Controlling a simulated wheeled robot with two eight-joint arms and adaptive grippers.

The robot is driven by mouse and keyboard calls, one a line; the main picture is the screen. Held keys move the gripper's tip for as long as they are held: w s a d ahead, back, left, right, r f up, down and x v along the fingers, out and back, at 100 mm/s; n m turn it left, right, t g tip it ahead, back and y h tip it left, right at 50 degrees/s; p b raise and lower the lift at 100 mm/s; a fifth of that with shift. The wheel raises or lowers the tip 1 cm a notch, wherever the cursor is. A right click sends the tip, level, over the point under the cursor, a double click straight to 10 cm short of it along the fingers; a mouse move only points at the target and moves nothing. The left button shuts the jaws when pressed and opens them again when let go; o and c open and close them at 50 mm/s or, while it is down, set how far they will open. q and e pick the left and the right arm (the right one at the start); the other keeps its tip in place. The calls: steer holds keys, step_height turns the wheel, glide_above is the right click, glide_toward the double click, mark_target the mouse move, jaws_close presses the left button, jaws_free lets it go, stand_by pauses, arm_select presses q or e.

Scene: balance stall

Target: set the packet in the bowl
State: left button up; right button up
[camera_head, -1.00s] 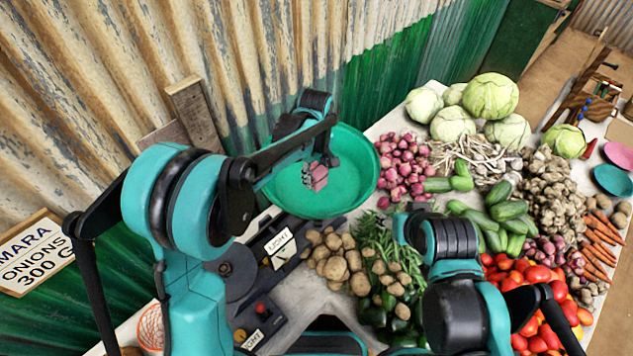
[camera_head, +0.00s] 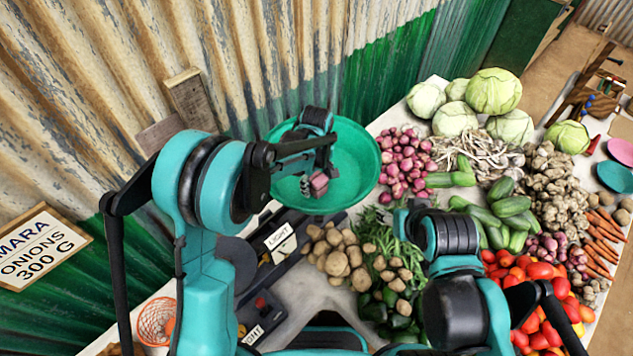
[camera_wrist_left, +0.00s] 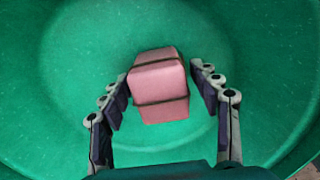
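The pink packet (camera_head: 319,184) with dark bands is inside the green bowl (camera_head: 362,152). In the left wrist view the packet (camera_wrist_left: 158,84) lies slightly tilted against the green bowl floor (camera_wrist_left: 75,60). My left gripper (camera_head: 312,187) reaches down into the bowl. Its two fingers (camera_wrist_left: 163,98) stand on either side of the packet, with a narrow gap showing at each side, so it is open around it. The packet's underside is hidden. My right arm (camera_head: 450,250) is in the lower right; its gripper cannot be made out.
A dark scale (camera_head: 282,240) with a "LIGHT" label stands in front of the bowl. Potatoes (camera_head: 338,255), red onions (camera_head: 405,160) and other vegetables crowd the table to the right. A corrugated wall (camera_head: 230,70) is close behind the bowl.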

mark_target(317, 177)
arm_select(q)
steer(key=shift+r, duration=0.35)
step_height(317, 177, up, 12)
steer(key=shift+f+p, duration=0.2)
steer(key=shift+p, duration=0.6)
steer(key=s+a+r+m+t, duration=0.4)
steer(key=s+a+r, duration=0.3)
steer(key=s+a, duration=0.35)
steer(key=s+a+f+m+t, duration=0.2)
steer(key=s+a+m+t, duration=0.1)
steer(key=s+a+m, duration=0.2)
steer(key=s+a, duration=0.2)
steer(key=s, duration=0.1)
steer(key=shift+s, duration=0.4)
steer(key=shift+f, duration=0.1)
